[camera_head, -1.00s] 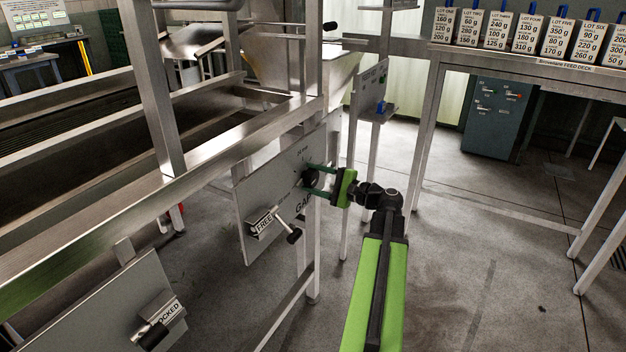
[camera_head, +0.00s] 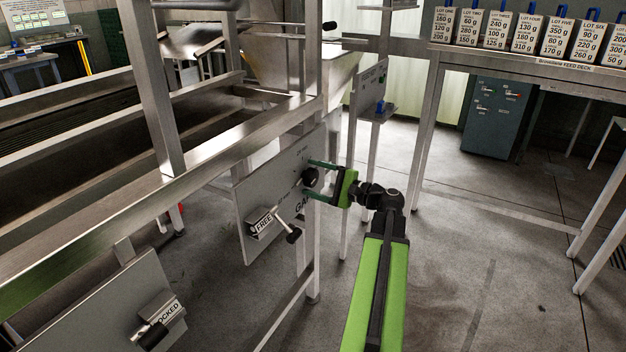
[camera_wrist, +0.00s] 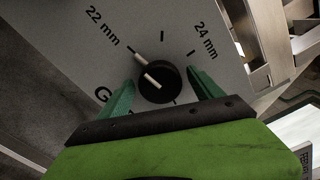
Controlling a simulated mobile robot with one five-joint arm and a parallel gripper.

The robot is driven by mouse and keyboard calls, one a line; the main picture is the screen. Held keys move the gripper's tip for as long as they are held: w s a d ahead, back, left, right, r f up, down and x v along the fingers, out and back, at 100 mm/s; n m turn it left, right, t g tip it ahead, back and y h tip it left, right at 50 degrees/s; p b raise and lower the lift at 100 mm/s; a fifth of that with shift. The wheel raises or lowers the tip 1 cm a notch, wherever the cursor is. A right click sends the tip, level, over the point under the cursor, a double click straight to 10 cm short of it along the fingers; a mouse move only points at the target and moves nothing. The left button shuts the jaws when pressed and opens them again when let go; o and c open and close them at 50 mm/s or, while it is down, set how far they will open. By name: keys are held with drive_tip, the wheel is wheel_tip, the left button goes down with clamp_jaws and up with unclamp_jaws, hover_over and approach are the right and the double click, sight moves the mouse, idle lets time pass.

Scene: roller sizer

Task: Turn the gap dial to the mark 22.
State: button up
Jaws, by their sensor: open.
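The gap dial (camera_wrist: 165,92) is a black round knob with a white pointer line, on a grey panel (camera_head: 255,190). Its pointer slants up and left, towards the tick by the 22 mm label (camera_wrist: 103,28). The 24 mm label (camera_wrist: 206,42) is up and right. In the head view the dial (camera_head: 310,178) is at the panel's right end. My gripper (camera_wrist: 161,80) is open, with one green finger on each side of the dial. Gaps show between the fingers and the knob in the wrist view. The GAP lettering is partly hidden by a finger.
A lever with a FREE plate (camera_head: 264,224) and black handle juts from the panel, below and left of the dial. Another lever with a LOCKED plate (camera_head: 165,308) is at lower left. Metal frame posts stand close by. The floor right of my arm is clear.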

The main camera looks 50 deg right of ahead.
drive_tip(key=v, duration=1.7)
drive_tip(key=shift+a, duration=0.1)
